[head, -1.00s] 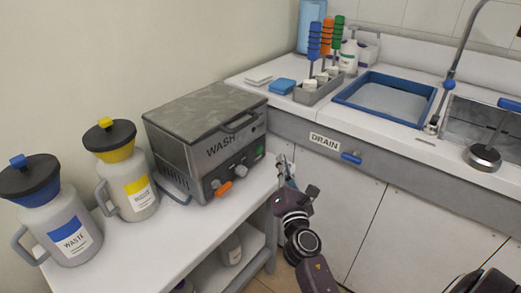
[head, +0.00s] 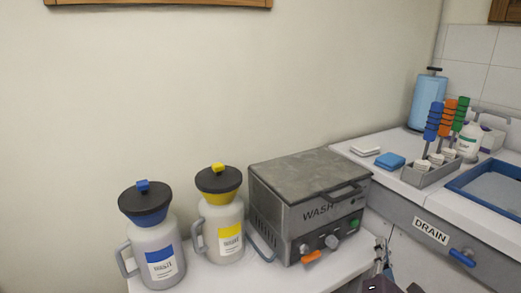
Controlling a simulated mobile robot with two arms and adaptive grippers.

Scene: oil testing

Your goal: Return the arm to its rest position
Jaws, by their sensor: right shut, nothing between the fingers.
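My right gripper (head: 381,262) shows at the bottom edge, just right of the wash machine's front corner. Its fingers are small in the picture and closed, with nothing held. Most of the right arm is cut off by the bottom edge. My left gripper is not in view. The grey wash machine (head: 312,200) stands on the white side table with its lid shut. An orange lever (head: 311,257) and knobs are on its front.
A blue-topped waste jug (head: 160,255) and a yellow-topped jug (head: 222,222) stand left of the machine. The right counter holds a brush rack (head: 431,173), a blue sponge (head: 390,160) and a blue-rimmed basin (head: 487,195). A drain handle (head: 462,257) juts from its front.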

